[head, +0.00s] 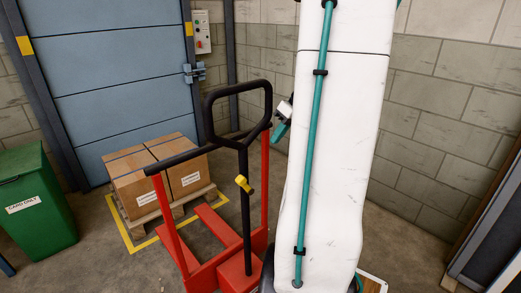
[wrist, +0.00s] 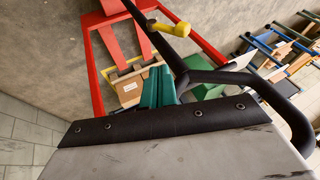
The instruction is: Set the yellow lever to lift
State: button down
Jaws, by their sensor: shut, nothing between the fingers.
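The yellow lever (head: 243,184) sticks out from the black upright shaft of a red pallet truck (head: 215,270), below its black loop handle (head: 208,105). In the wrist view the lever (wrist: 178,29) is near the top, with its knob to the right of the shaft. My gripper (wrist: 157,84) shows teal fingers, shut and empty, apart from the lever. In the head view my gripper (head: 279,131) is just right of the handle loop, above the lever's height, and partly hidden by my white arm. The black handle bar (wrist: 235,78) runs close to the fingers in the wrist view.
A pallet with cardboard boxes (head: 130,187) stands inside yellow floor lines behind the truck. A green bin (head: 38,215) is at the left and a blue shutter door (head: 110,70) behind.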

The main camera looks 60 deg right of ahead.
jog(key=w+a+f, duration=0.4)
jog(key=a+f, duration=0.2)
jog(key=f, duration=0.3)
jog(key=shift+w+a+f, duration=0.15)
jog(key=shift+w, duration=0.15)
jog(key=shift+w+a+f, duration=0.1)
jog(key=shift+a+f, duration=0.05)
jog(key=shift+a, duration=0.45)
jog(key=shift+w+a+f, duration=0.1)
jog(key=shift+a+f, duration=0.05)
jog(key=shift+a, duration=0.45)
jog(key=shift+d, duration=0.1)
